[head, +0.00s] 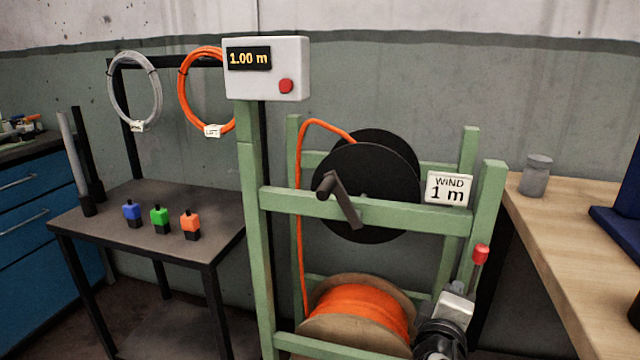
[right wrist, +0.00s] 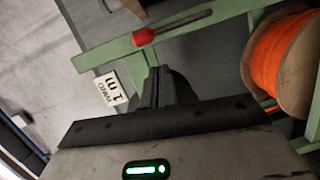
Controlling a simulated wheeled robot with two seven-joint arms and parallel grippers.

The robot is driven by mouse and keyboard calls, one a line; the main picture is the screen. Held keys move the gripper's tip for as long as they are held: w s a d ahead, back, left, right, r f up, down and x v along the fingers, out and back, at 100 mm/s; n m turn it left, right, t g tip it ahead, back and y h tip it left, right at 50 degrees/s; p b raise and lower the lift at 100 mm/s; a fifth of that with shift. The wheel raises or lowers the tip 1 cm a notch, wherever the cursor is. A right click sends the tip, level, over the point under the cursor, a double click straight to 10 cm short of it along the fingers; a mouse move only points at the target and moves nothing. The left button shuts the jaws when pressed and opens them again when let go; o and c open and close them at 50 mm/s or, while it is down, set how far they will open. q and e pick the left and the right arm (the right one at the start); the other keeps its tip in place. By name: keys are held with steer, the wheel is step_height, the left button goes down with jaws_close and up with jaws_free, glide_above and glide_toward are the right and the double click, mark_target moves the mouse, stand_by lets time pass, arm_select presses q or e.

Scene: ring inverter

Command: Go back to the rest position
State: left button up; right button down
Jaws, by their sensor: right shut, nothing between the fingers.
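My right gripper (head: 457,284) is at the lower right of the green winding frame (head: 360,206) in the head view, close to a lever with a red knob (head: 481,254). In the right wrist view my right gripper's dark fingers (right wrist: 156,76) are together with nothing between them. The red knob (right wrist: 144,36) lies just beyond the fingertips there, apart from them as far as I can tell. My left gripper is not in view.
The frame carries a black reel with a crank (head: 342,200), an orange cable spool (head: 356,310) and a "WIND 1 m" sign (head: 449,188). A display box (head: 267,68) reads 1.00 m. A wooden bench (head: 560,225) stands right, a dark table (head: 170,205) left.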

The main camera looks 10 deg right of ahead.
arm_select(q)
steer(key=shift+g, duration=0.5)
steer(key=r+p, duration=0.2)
steer(key=p, duration=0.2)
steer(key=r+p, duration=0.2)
steer(key=p, duration=0.3)
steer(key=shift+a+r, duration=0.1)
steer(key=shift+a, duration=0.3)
arm_select(e)
steer(key=s+a+f+m+g+y, duration=0.1)
steer(key=s+a+f+m+y, duration=0.2)
steer(key=s+a+y, duration=0.4)
steer(key=s+a+f+m+g+y, duration=0.2)
steer(key=s+a+f+m+y, duration=0.2)
steer(key=s, duration=0.8)
steer(key=a+f+y, duration=0.1)
steer(key=a+y, duration=0.1)
steer(key=a, duration=0.1)
steer(key=shift+s+y, duration=0.25)
steer(key=shift+y, duration=0.15)
